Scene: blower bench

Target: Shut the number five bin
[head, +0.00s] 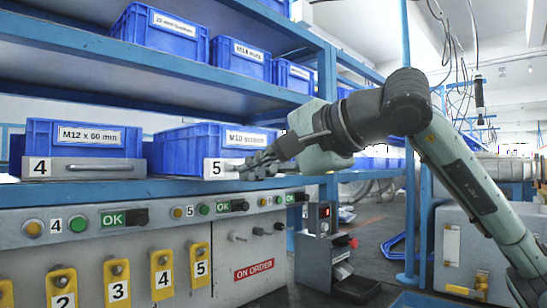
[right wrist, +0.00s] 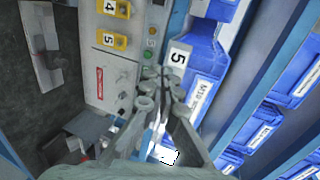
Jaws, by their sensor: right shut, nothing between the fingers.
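The number five bin (head: 190,147) is a blue box labelled M10 screws on the middle shelf, with a grey front plate marked 5 (head: 216,169). Its front appears to stand out somewhat past the shelf edge. In the right wrist view the plate marked 5 (right wrist: 179,57) lies just beyond my fingers. My right gripper (head: 252,168) is shut and empty at the bin's front, hiding part of the plate and handle. It also shows in the right wrist view (right wrist: 160,80). I cannot tell whether the fingertips touch the bin. My left gripper is not in view.
The number four bin (head: 80,145) sits on the same shelf to the left. More blue bins (head: 165,30) stand on the upper shelf (head: 120,70). Below is a grey panel (head: 140,231) with buttons, switches and yellow number tags. Open floor shows at the right.

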